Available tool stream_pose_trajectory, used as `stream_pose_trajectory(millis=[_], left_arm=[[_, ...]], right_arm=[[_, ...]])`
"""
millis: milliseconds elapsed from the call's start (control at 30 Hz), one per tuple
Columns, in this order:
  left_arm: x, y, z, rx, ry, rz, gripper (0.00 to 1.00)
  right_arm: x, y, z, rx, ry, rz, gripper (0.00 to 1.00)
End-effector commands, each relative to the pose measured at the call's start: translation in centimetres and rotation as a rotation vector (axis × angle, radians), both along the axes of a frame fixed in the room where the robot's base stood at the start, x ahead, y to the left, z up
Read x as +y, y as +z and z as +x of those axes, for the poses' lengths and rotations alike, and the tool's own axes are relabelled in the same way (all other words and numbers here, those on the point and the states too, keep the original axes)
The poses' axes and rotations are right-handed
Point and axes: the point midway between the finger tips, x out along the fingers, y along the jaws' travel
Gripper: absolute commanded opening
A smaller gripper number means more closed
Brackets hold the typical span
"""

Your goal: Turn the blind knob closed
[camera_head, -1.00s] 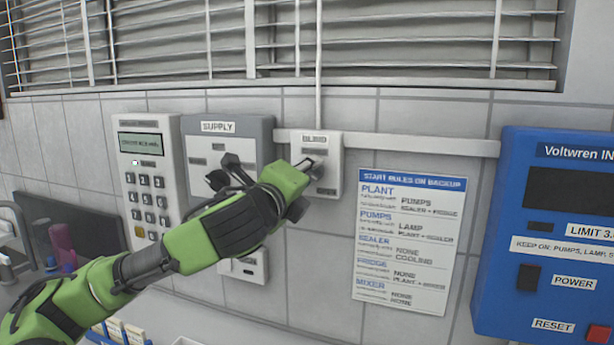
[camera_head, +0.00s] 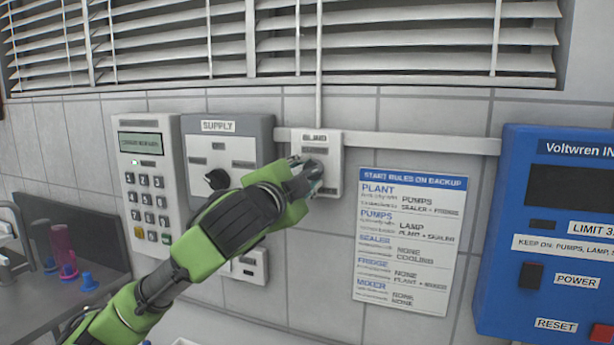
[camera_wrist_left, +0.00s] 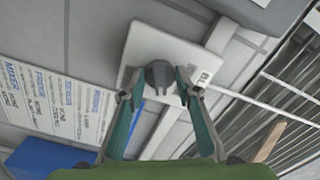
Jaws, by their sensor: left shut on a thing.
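The blind knob (camera_wrist_left: 159,74) is a dark grey round knob on the small white wall panel labelled BLIND (camera_head: 316,141). In the left wrist view the panel (camera_wrist_left: 140,45) appears turned on its side. My left gripper (camera_head: 306,178) reaches up to this panel from the lower left. In the left wrist view my left gripper (camera_wrist_left: 158,86) has one finger on each side of the knob and is shut on it. In the head view the gripper mostly hides the knob. The window blind (camera_head: 270,45) above has white slats with dark gaps. My right gripper is not in view.
The SUPPLY box (camera_head: 250,150) with a black knob (camera_head: 217,179) and a keypad unit (camera_head: 146,185) are left of the panel. A rules sheet (camera_head: 412,300) and a blue box (camera_head: 505,250) are to the right. A pale rail (camera_head: 420,145) runs along the wall.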

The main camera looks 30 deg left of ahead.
Motion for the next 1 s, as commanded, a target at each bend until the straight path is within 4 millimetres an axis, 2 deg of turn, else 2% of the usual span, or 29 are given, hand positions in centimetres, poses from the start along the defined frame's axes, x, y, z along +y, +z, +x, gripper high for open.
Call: stream_pose_trajectory(millis=[467, 1000], left_arm=[[-0.2, -0.4, 0.1, -0.098, -0.003, -0.443, 0.09], [-0.4, -0.5, 0.1, -0.207, -0.001, -0.906, 0.09]], right_arm=[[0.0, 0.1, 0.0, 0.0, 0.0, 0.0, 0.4], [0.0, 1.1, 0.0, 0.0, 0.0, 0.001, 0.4]])
